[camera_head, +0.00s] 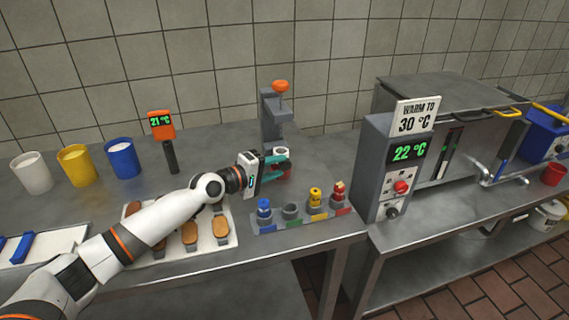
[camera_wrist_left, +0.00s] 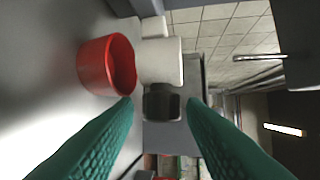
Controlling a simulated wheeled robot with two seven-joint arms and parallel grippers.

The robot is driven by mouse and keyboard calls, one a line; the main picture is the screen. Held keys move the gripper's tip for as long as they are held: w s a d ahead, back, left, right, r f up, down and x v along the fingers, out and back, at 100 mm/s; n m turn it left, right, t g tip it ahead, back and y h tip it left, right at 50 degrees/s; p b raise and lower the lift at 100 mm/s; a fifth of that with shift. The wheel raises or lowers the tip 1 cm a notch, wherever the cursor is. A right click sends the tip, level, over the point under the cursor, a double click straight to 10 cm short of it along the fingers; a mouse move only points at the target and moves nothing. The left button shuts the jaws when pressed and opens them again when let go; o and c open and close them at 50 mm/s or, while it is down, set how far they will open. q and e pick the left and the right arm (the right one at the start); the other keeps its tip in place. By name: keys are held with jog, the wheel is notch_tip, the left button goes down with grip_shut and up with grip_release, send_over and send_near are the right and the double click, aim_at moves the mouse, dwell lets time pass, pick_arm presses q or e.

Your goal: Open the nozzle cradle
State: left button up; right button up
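A grey stand with an orange knob (camera_head: 281,86) stands at the back of the left table. A white round part (camera_head: 281,151), likely the nozzle cradle, sits low at its front; a white cylinder (camera_wrist_left: 160,61) shows in the left wrist view. A dark block (camera_wrist_left: 161,102) lies in front of that cylinder, in line with the gap between my fingers. My left gripper (camera_head: 283,165) is at the stand's front, its teal fingers apart (camera_wrist_left: 158,102). Contact with the block cannot be told. My right gripper is in neither view.
A red cup (camera_wrist_left: 106,65) is beside the white cylinder. A rack (camera_head: 306,219) with several coloured nozzles stands in front of the gripper. A tray (camera_head: 221,242) of pastries lies under my left arm. A grey heater box (camera_head: 372,165) stands at right.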

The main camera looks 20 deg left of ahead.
aim_at(280, 165)
pick_arm(q)
jog(key=shift+x, duration=1.7)
jog(key=shift+r, duration=0.1)
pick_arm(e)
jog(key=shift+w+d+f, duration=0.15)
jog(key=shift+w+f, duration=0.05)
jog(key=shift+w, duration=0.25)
